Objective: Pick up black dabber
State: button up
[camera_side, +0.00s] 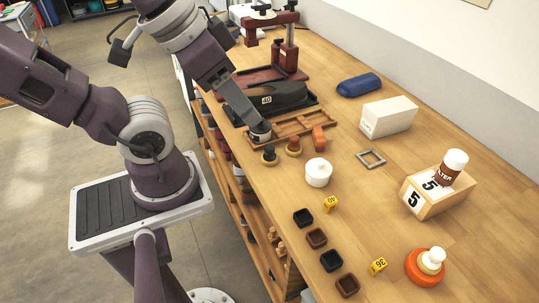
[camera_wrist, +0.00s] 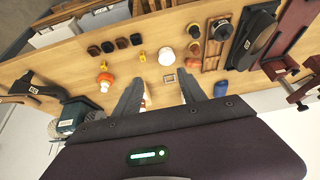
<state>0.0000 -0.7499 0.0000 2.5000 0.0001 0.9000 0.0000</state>
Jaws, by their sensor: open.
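The black dabber (camera_side: 268,156), with a dark top and tan rim, stands on the wooden bench near its front edge. A similar brown dabber (camera_side: 293,147) stands just right of it. In the wrist view the black dabber (camera_wrist: 193,30) appears near the top, above and right of my fingers. My gripper (camera_side: 246,112) reaches down from the upper left in the side view, with its fingers partly overlapping the tray area. In the wrist view my gripper (camera_wrist: 162,76) has its grey fingers spread apart with nothing held; the dabber is not between them.
A wooden tray (camera_side: 290,128) lies behind the dabbers, with a round tin (camera_side: 260,133) at its left end. Several small cups (camera_side: 316,238) line the front edge. A dark shoe (camera_side: 272,98) lies behind.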

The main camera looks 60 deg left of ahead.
jog(key=w+a+f+m+g+y, duration=0.45)
jog(key=f+m+g, duration=0.2)
jog(key=f, duration=0.25)
jog(key=m+y, duration=0.8)
jog(key=m, duration=0.3)
send_near(272, 152)
jog(key=shift+t+h, duration=0.25)
jog(key=shift+t, duration=0.1)
jog(key=a, duration=0.1)
jog(key=a+f, duration=0.1)
jog(key=s+a, duration=0.1)
jog(key=shift+a+f, duration=0.3)
jog(key=shift+a+f+m, duration=0.15)
jog(key=shift+f+m, duration=0.1)
jog(key=shift+f, duration=0.1)
jog(key=x, duration=0.7)
jog(key=shift+w+a+r, duration=0.1)
jog(key=shift+w+r, duration=0.1)
jog(key=shift+r, duration=0.1)
grip_shut()
